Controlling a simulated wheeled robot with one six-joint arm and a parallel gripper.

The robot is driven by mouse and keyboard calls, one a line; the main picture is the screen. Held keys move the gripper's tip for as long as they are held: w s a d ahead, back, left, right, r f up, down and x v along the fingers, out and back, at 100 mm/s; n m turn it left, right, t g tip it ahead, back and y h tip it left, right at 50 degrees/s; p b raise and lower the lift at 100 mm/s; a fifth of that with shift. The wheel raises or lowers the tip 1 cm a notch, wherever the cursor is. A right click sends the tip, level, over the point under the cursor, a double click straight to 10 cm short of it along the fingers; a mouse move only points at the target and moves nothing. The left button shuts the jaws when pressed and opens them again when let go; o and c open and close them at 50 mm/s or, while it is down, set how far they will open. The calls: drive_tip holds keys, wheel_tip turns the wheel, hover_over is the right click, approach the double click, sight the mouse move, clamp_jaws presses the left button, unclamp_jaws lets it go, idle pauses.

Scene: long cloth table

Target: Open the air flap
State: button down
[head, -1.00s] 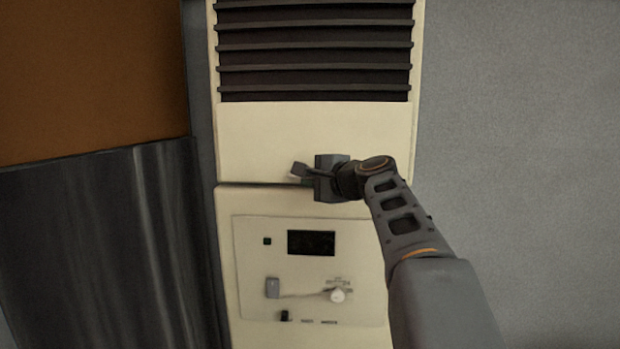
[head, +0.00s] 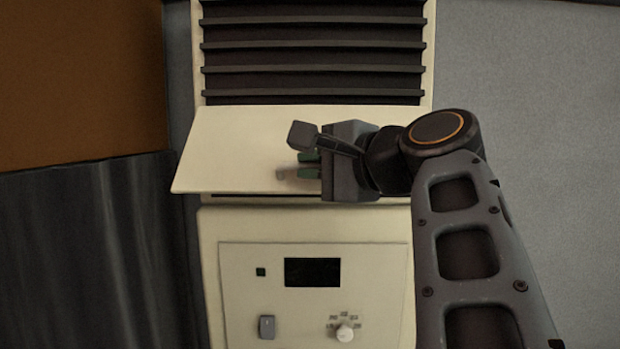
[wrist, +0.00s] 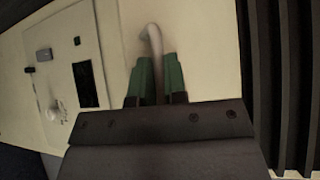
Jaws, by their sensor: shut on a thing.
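The air flap (head: 225,145) is a wide cream panel on a tall cream unit. It is tilted outward, with its lower edge standing away from the unit and a dark gap beneath it. My gripper (head: 308,166) is in front of the flap's lower middle, its green fingertips shut on a pale handle (head: 288,173). In the wrist view the two green fingers (wrist: 155,80) lie on either side of the pale, bent handle (wrist: 153,42). The flap's cream face (wrist: 200,35) fills the area behind it. The handle's gripped part is partly hidden by the fingers.
Dark louvres (head: 312,52) are above the flap. Below is a control panel (head: 235,285) with a dark display (head: 312,272), a grey switch (head: 267,327) and a white knob (head: 345,333). A dark surface (head: 90,250) stands at left; a plain grey wall (head: 540,130) is at right.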

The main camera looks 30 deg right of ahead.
drive_tip(key=shift+m+g, duration=0.4)
drive_tip(key=shift+s+a+r+p, duration=0.15)
drive_tip(key=shift+s+r+p, duration=0.15)
drive_tip(key=shift+r+p, duration=0.5)
drive_tip(key=shift+s+a+r+p, duration=0.1)
drive_tip(key=shift+s+r+p, duration=0.15)
drive_tip(key=shift+r+p, duration=0.5)
drive_tip(key=shift+s+a+r+p, duration=0.15)
drive_tip(key=shift+s+r+p, duration=0.15)
drive_tip(key=shift+r+p, duration=0.5)
drive_tip(key=shift+r, duration=0.15)
